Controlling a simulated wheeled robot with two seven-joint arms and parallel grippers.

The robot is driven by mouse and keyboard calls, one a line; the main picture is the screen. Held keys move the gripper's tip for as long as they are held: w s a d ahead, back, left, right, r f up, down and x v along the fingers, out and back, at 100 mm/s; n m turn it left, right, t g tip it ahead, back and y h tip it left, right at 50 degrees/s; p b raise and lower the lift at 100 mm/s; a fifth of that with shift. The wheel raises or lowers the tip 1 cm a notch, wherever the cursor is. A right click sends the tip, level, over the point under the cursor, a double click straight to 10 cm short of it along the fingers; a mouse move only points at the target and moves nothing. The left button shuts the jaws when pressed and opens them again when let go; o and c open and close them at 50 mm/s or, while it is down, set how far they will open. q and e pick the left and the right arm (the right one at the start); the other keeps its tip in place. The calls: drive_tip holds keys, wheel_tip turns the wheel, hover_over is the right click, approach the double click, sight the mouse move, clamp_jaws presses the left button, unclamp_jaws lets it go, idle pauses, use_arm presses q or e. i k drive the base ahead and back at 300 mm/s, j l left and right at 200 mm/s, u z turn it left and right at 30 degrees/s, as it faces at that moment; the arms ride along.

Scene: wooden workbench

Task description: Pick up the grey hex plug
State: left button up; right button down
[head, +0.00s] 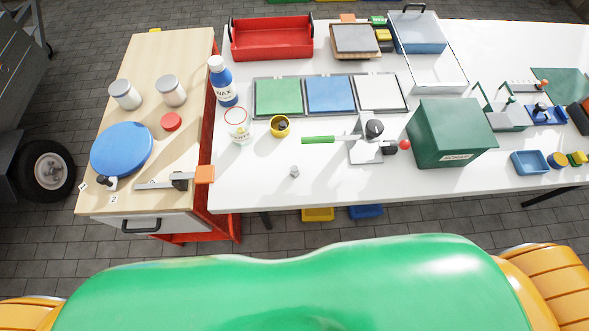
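A small grey piece (294,171), which looks like the grey hex plug, stands on the white tabletop (250,190) near its front edge, left of the middle. It is too small to make out its hex shape. Nothing touches it and the surface around it is bare. Neither of my grippers shows in the head view.
Behind the plug are a yellow cup (279,126), a clear jar (238,127) and a wax bottle (222,83). A wooden-topped cabinet (185,50) with a blue disc (121,148) is at the left.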

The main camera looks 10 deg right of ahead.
sight(294, 171)
drive_tip(key=k+j+z, duration=0.15)
drive_tip(key=z, duration=0.25)
drive_tip(key=k+j+z, duration=0.2)
drive_tip(key=z, duration=0.2)
drive_tip(key=k+j+z, duration=0.2)
drive_tip(key=z, duration=0.2)
